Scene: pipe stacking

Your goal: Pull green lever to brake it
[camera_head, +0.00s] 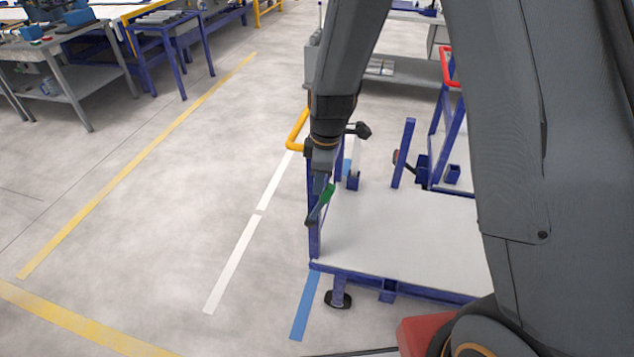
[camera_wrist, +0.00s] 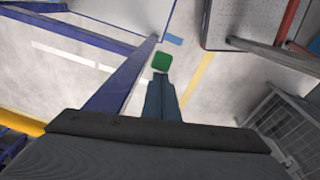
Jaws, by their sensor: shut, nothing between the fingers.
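The green lever (camera_head: 327,194) is at the left side of a blue-framed cart with a pale deck (camera_head: 400,240). In the wrist view its green end (camera_wrist: 161,61) shows just beyond my fingertips. My gripper (camera_head: 318,186) points down beside the lever in the head view. In the wrist view its fingers (camera_wrist: 160,84) are together with nothing between them. I cannot tell whether the fingertips touch the lever. The lower part of the lever is partly hidden in the wrist view.
A yellow handle (camera_head: 297,132) stands at the cart's left end, close to my wrist. A blue post (camera_head: 403,153) rises behind the deck. A second cart with a red handle (camera_head: 446,66) stands behind. Workbenches (camera_head: 60,72) are far left. The floor left of the cart is clear.

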